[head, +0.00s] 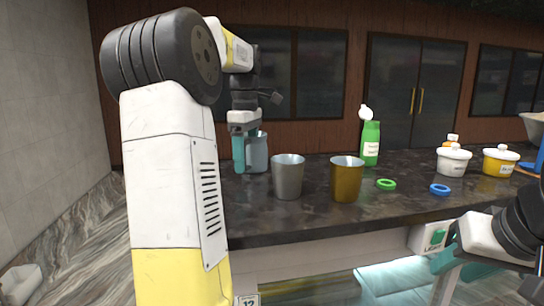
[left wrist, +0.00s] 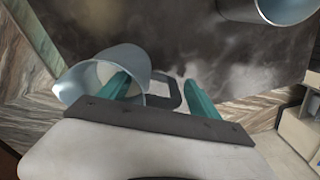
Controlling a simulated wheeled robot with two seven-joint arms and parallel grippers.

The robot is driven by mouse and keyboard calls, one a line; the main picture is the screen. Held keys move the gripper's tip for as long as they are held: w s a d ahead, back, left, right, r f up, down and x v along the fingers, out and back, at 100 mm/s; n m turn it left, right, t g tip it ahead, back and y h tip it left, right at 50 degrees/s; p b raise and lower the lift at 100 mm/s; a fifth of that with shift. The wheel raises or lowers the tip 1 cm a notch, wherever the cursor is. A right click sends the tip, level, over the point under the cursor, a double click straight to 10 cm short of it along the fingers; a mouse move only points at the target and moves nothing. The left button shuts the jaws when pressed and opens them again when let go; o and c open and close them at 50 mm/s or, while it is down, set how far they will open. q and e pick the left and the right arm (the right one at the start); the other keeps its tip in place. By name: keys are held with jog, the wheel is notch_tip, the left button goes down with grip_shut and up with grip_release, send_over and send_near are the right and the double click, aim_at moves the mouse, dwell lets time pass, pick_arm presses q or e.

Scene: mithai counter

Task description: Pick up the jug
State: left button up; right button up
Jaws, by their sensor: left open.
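The pale blue jug (head: 260,153) stands on the dark counter at its left end, partly hidden behind my left gripper (head: 243,150) in the head view. In the left wrist view the jug (left wrist: 128,57) shows its open mouth, with its spout to the left and its handle to the right. My left gripper (left wrist: 158,82) is open there. One teal finger overlaps the jug's mouth and the other is to the right of the handle, so the handle lies between them. I cannot tell whether either finger touches. My right gripper (head: 446,259) is low at the right, in front of the counter.
A grey metal cup (head: 288,178) and a brass cup (head: 346,180) stand right of the jug. Farther right are a green bottle (head: 371,145), a green ring (head: 386,184), a blue ring (head: 439,189) and lidded pots (head: 453,162). The counter's left edge is close to the jug.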

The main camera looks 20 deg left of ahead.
pick_arm(q)
jog(key=shift+f, duration=0.35)
grip_shut()
jog(key=shift+r, duration=0.15)
jog(key=shift+r, duration=4.8)
jog(key=shift+r, duration=0.1)
